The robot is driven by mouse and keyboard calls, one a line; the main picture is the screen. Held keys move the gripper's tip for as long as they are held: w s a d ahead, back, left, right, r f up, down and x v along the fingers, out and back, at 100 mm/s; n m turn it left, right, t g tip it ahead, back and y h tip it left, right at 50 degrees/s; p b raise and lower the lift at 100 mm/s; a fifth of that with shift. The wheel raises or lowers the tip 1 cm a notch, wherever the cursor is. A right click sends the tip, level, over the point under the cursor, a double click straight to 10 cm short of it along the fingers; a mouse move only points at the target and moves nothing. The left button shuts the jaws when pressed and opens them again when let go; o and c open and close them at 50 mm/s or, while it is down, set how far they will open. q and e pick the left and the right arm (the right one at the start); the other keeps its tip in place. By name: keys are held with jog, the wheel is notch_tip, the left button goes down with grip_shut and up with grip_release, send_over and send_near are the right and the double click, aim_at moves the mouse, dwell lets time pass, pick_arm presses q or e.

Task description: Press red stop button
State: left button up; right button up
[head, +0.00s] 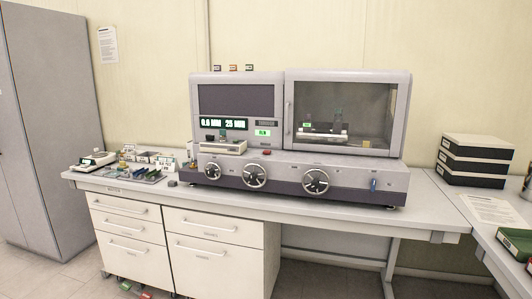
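A grey testing machine (297,163) stands on the bench, with a lit display (224,124) on its left half and a windowed door (345,112) on its right half. A small red part (266,152), which looks like the red stop button, sits on the front ledge below a small green-lit label (263,132). It is too small to tell whether it is pressed. Several dark round knobs (255,176) line the lower front panel, and a small blue part (374,184) is at its right end. Neither of my grippers is in view.
The white bench (430,218) has small tools and a tray (140,175) at left. Stacked boxes (474,160) and a green tray (516,243) are at right. A grey cabinet (50,120) stands at far left. Drawers (125,223) are below; small coloured items (144,294) lie on the floor.

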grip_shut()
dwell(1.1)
